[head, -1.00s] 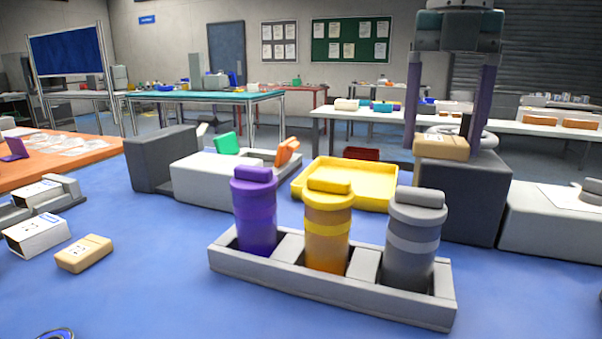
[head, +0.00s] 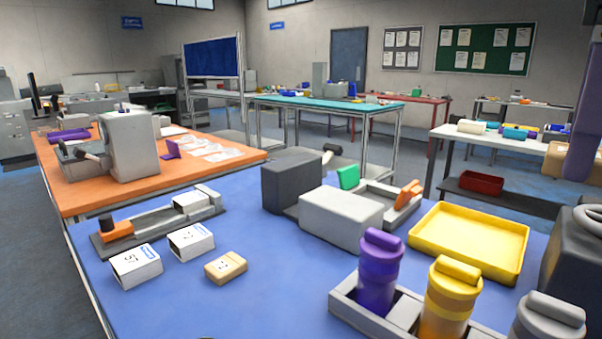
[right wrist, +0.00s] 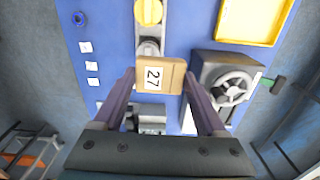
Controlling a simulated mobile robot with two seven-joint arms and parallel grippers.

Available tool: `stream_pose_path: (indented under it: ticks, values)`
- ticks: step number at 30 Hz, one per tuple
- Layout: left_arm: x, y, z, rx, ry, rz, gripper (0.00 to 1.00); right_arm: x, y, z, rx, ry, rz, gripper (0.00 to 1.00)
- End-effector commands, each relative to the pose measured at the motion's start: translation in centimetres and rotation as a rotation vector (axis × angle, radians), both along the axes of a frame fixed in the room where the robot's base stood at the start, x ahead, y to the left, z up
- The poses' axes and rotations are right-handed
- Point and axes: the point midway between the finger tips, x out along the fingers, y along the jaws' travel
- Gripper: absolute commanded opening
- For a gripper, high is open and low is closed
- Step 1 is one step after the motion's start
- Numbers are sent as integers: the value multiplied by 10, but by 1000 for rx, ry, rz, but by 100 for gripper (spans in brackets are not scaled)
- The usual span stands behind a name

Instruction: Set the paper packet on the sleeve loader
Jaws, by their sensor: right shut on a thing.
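A tan paper packet (right wrist: 174,74) marked 27 is held between the two purple fingers of my right gripper (right wrist: 160,80) in the right wrist view. In the head view this packet (head: 569,162) hangs at the right edge, clear of the table, and only part of a purple finger (head: 590,90) shows. A long dark rail with an orange block at one end and a pale block at the other looks like the sleeve loader (head: 150,228). It lies at the left of the blue table, far from the packet. My left gripper is out of view.
Two white open sleeves (head: 136,266) (head: 191,242) and another tan packet (head: 225,267) lie in front of the rail. A rack with purple (head: 380,270), yellow (head: 448,300) and grey canisters stands front right. A yellow tray (head: 470,262) lies behind it.

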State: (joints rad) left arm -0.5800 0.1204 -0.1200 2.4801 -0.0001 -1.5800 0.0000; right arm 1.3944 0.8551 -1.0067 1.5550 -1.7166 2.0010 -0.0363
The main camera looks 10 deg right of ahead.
Motion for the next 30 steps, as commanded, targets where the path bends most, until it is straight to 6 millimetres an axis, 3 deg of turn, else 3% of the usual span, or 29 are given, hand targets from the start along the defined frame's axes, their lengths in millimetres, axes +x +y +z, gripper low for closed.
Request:
stream_pose_path:
  ticks: [1,12,18,24,30]
  values:
    - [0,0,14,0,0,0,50,-2,8,12,0,2,164,7]
    - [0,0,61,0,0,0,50,-20,61,49,-1,15,1432,7]
    - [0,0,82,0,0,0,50,-32,84,65,1,18,2031,7]
    - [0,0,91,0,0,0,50,-40,96,72,3,15,2382,7]
    - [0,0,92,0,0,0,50,-41,99,74,-5,18,2480,7]
